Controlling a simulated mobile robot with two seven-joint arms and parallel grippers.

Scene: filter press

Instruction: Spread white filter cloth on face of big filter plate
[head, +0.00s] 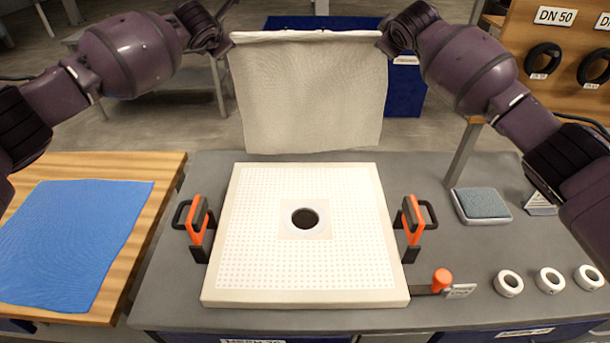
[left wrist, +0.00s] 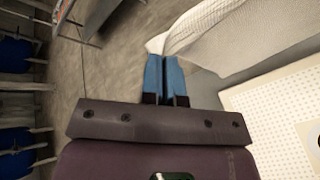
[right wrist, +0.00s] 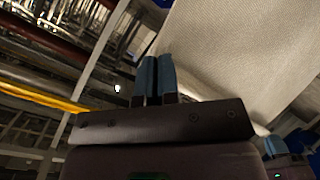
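The white filter cloth (head: 308,95) hangs by its top edge above the far edge of the big filter plate, apart from it. My left gripper (head: 232,40) is shut on its upper left corner; the blue fingers (left wrist: 164,62) pinch the cloth (left wrist: 225,40) in the left wrist view. My right gripper (head: 381,42) is at the upper right corner. In the right wrist view its fingers (right wrist: 154,62) are close together against the cloth (right wrist: 235,50). The big filter plate (head: 305,240) lies flat, cream-coloured and dotted, with a round dark centre hole (head: 304,218).
Orange-and-black clamps stand left (head: 197,222) and right (head: 412,222) of the plate. A blue cloth (head: 75,240) lies on a wooden top at left. White rings (head: 508,283), an orange knob (head: 441,280) and a grey pad (head: 482,203) lie at right. The plate face is clear.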

